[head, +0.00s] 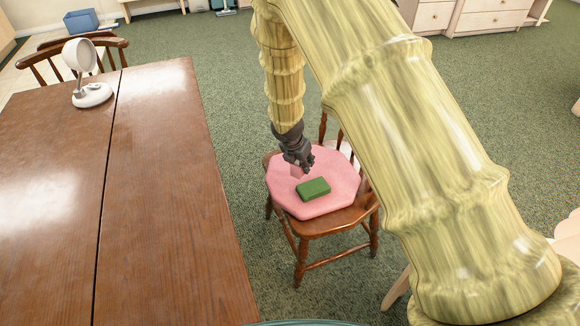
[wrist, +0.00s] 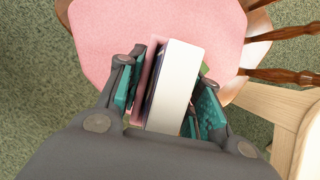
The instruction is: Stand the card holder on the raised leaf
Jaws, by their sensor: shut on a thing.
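My gripper (head: 304,168) is low over the pink cushion of a wooden chair. In the wrist view its teal-padded fingers are shut on the card holder (wrist: 174,85), which shows a broad white face, a dark gap and a pink side. In the head view a small pink part of the card holder (head: 296,171) shows below the fingers, hard to tell from the cushion. Whether it touches the cushion I cannot tell. The brown wooden table (head: 168,190) stands to the left, its flat top split by a long seam; the part right of the seam looks like the raised leaf, and is bare.
A green block (head: 313,189) lies on the pink cushion (head: 334,201) beside my gripper. The chair's spindled back (wrist: 285,75) rises close by. A white round-headed lamp (head: 92,95) stands on the table's far left part. Open carpet lies between chair and table.

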